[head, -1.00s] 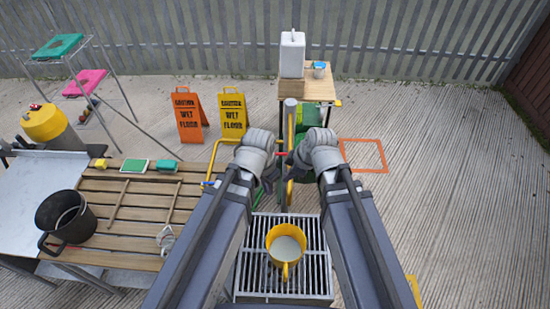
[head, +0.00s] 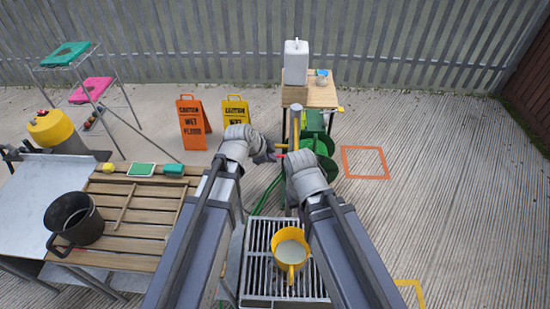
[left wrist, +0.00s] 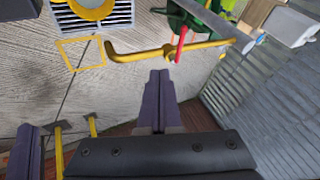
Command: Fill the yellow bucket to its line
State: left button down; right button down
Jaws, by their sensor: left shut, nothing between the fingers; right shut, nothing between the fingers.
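The yellow bucket (head: 290,262) stands upright on a metal floor grate (head: 262,292). Its inside looks pale grey; no fill line can be made out. A post with a yellow upper part (head: 295,122) rises beyond it. My left gripper (head: 270,156) is shut and empty, up and left of the bucket, near the post. My right gripper (head: 283,157) is shut and empty close beside it. In the left wrist view, my left fingers (left wrist: 160,78) are together below a yellow pipe (left wrist: 140,55) and a red rod (left wrist: 181,45). The bucket (left wrist: 92,10) shows at the top.
A green hose reel (head: 318,150) stands behind the post. A small table (head: 318,95) holds a white jug (head: 295,62) and a cup. Wet-floor signs (head: 193,125) stand behind.

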aim_at(283, 156)
pick_arm(q)
jog(key=w+d+f+b, duration=0.1)
jog(key=w+f+b, duration=0.1)
jog(key=f, duration=0.1)
jog(key=w+d+f+b, duration=0.1)
jog(key=w+f+b, duration=0.1)
jog(key=w+b, duration=0.1)
jog(key=w+d+f+b, duration=0.1)
jog(key=w+f+b, duration=0.2)
jog(key=shift+w+f, duration=0.1)
jog(key=shift+f, duration=0.25)
jog(key=shift+w+a, duration=0.2)
jog(key=shift+w, duration=0.45)
jog(key=shift+s, duration=0.1)
